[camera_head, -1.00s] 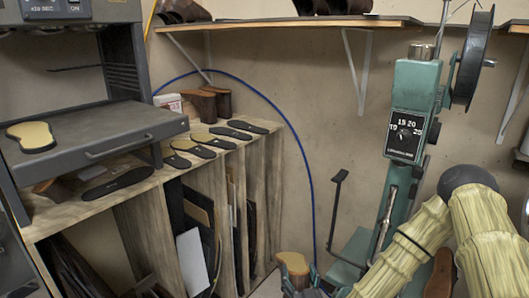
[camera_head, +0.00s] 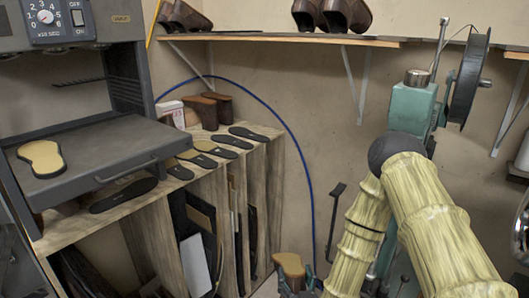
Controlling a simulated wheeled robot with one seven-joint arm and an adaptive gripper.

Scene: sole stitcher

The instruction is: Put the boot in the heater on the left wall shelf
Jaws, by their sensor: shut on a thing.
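The heater (camera_head: 84,62) is the dark grey machine at the left, with a dial and an ON/OFF switch. Its tray (camera_head: 110,140) is out in front and bears a tan sole-shaped piece (camera_head: 41,158). My gripper (camera_head: 299,284) is low at the bottom centre, partly cut off by the frame edge. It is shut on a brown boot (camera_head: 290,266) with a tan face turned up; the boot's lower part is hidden. The wall shelf (camera_head: 290,38) runs along the top, with a dark brown pair of boots (camera_head: 330,15) in the middle and more boots (camera_head: 183,16) at its left end.
A wooden rack (camera_head: 155,225) below the heater bears dark soles (camera_head: 215,143) and brown boots (camera_head: 203,110). A teal stitching machine (camera_head: 412,108) stands right of my gripper, partly behind my arm. A blue hose (camera_head: 300,150) hangs on the wall. Wall space above the gripper is free.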

